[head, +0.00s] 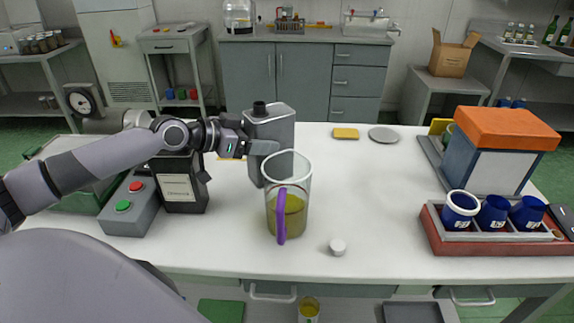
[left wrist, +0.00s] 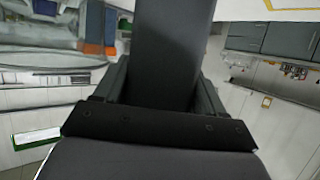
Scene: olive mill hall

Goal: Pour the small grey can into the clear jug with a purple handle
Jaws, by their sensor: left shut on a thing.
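The small grey can (head: 272,128) is upright, with its black neck at the top left, behind the jug in the head view. My left gripper (head: 255,147) is shut on its left side. The jug hides part of the can's lower end, so I cannot tell whether it touches the table. The clear jug (head: 301,182) with a purple handle (head: 281,217) stands upright in front of the can, partly full of yellow-green liquid. A dark shape (left wrist: 172,50) fills the middle of the left wrist view. My right gripper is not in view.
A small white cap (head: 338,247) lies right of the jug on the white table (head: 370,190). A red tray (head: 485,246) with blue cups and an orange-topped machine (head: 495,150) stand at the right. A button box (head: 130,207) stands at the left. The table's middle right is clear.

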